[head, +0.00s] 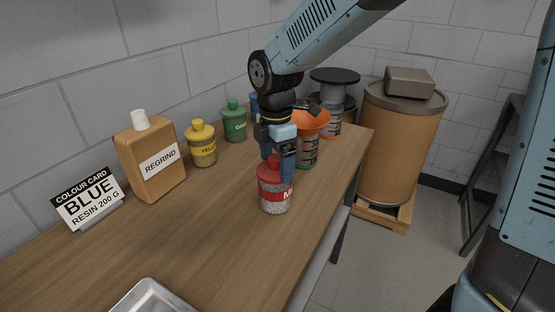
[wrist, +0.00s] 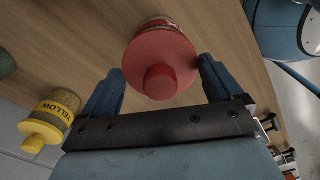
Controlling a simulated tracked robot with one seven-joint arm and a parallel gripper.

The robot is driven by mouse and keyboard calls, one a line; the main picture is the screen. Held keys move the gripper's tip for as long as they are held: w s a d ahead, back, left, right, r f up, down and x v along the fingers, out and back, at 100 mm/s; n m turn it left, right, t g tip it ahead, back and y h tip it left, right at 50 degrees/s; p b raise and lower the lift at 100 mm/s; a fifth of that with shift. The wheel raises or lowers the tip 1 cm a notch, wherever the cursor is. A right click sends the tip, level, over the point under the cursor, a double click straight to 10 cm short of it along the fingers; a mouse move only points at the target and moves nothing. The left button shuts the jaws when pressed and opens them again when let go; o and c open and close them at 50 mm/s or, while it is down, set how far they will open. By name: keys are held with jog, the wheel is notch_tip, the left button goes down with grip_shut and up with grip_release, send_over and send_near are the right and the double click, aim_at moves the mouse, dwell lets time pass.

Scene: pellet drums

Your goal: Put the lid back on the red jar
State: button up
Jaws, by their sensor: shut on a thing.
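The red jar (head: 275,197), with its red label band and pale pellets, stands upright near the front edge of the bench. Its red lid (head: 270,172) sits at the jar's mouth, between my fingers; I cannot tell whether it is fully seated. In the wrist view the round lid (wrist: 155,55) with its knob faces the camera, and it hides most of the jar. My gripper (head: 277,166) points down over the jar, its blue fingers shut on the lid from both sides. It also shows in the wrist view (wrist: 162,82).
A yellow jar (head: 202,146), a green jar (head: 235,122) and a regrind bottle (head: 151,162) stand along the wall. An orange funnel (head: 311,122) on a clear container is close behind my gripper. A metal tray (head: 152,299) lies at the front. The bench's left middle is clear.

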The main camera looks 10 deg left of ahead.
jog(key=shift+f, duration=0.1)
dwell(0.8)
jog(key=o, duration=0.7)
jog(key=shift+c, duration=0.2)
jog(key=shift+r, duration=3.55)
grip_shut()
jog(key=shift+f, duration=1.8)
jog(key=shift+w+r, duration=0.1)
